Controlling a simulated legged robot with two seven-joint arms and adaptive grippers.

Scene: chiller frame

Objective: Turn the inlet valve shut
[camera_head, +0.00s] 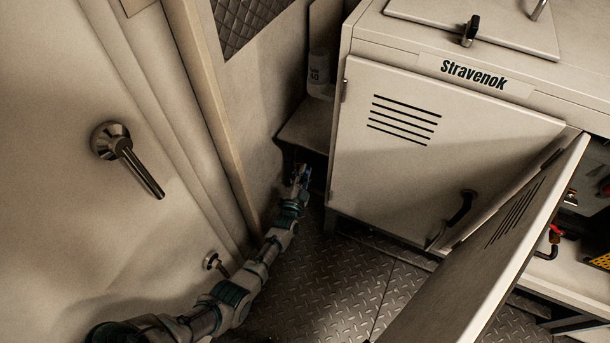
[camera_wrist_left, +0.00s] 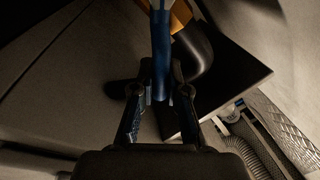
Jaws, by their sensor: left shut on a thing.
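In the left wrist view a blue handle (camera_wrist_left: 160,35) runs down from the top between the fingers of my left gripper (camera_wrist_left: 161,78), which is shut on it. Beside it are a brass-coloured part (camera_wrist_left: 181,14) and a dark curved pipe (camera_wrist_left: 197,48), apparently the valve and its piping. In the head view my left gripper (camera_head: 303,175) reaches low into the gap left of the white cabinet. A small blue spot shows there; the valve's body is hidden or too small to make out. My right gripper is not in view.
The white cabinet (camera_head: 410,150) labelled Stravenok stands right of my left arm. Its right-hand door (camera_head: 485,250) hangs open toward me. A pale wall with a metal lever (camera_head: 135,165) is at the left. A container (camera_head: 320,75) stands beside the cabinet. Patterned metal floor (camera_head: 335,290) lies clear.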

